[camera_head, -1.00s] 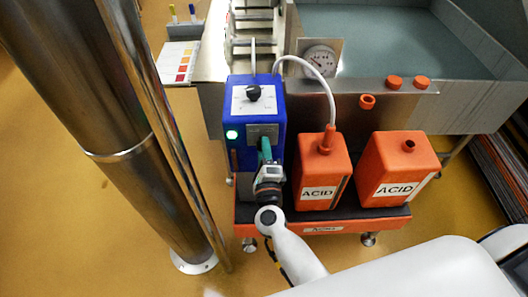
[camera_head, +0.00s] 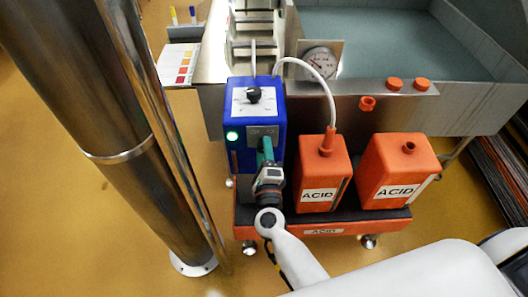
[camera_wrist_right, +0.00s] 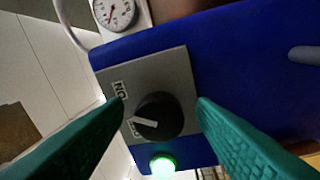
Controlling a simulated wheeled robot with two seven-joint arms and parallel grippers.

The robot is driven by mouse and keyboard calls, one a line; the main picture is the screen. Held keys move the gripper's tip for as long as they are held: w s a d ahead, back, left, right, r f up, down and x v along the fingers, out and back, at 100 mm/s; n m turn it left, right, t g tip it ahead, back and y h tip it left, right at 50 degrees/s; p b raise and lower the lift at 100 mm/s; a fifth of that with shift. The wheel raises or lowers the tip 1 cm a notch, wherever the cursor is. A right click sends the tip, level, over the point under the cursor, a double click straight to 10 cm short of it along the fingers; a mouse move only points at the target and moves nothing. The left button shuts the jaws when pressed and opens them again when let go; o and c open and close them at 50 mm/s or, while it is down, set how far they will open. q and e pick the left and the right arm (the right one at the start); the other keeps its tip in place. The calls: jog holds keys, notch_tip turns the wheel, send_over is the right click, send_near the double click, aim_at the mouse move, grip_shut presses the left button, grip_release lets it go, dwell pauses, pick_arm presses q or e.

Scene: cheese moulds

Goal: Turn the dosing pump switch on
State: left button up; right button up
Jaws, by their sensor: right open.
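The blue dosing pump (camera_head: 240,110) stands at the left end of the acid stand. In the right wrist view its grey switch plate (camera_wrist_right: 178,72) carries a round black switch knob (camera_wrist_right: 165,112). The knob's white mark points left in that view, close to the lower, partly hidden label, with the ON label above it. A green lamp (camera_head: 232,136) glows on the pump; it also shows in the wrist view (camera_wrist_right: 162,166). My right gripper (camera_head: 265,142) is open, its teal fingers on either side of the knob, apart from it. In the head view they hide the knob.
Two orange acid canisters, one left (camera_head: 319,175) and one right (camera_head: 395,170), stand on the stand's tray (camera_head: 325,232), just right of my right gripper. A white hose (camera_head: 325,85) runs from pump to canister. A gauge (camera_head: 319,64) and a metal vat (camera_head: 390,45) are behind.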

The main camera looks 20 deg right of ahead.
jog(key=b+v, duration=0.1)
jog(key=v, duration=1.1)
jog(key=shift+b, duration=0.35)
jog(key=s+a+f+n+g+y+p, duration=0.1)
jog(key=s+f+n+g+y, duration=0.15)
jog(key=f+n, duration=0.5)
jog(key=s+f+n+g+y+p, duration=0.2)
jog(key=s+f+n+g, duration=0.15)
jog(key=f, duration=0.75)
jog(key=s+a+f+n+g+y+p, duration=0.1)
jog(key=s+f+n+g+y, duration=0.15)
jog(key=f+n, duration=0.55)
jog(key=s+d+f+n+g+h+p, duration=0.1)
jog(key=s+d+f+n+g, duration=0.1)
jog(key=s, duration=0.5)
jog(key=s+d+f+n+g+h, duration=0.1)
jog(key=s+d+f+n+g, duration=0.2)
jog(key=s+d+f, duration=0.3)
jog(key=s+d+f+n+g+p, duration=0.1)
jog(key=s+d+f+n+g, duration=0.1)
jog(key=s+d+f+g, duration=0.2)
jog(key=s+d+f, duration=0.1)
jog(key=s+f, duration=0.2)
jog(key=s, duration=0.3)
jog(key=shift+h+p, duration=0.35)
jog(key=shift+h, duration=0.05)
jog(key=shift+f, duration=0.1)
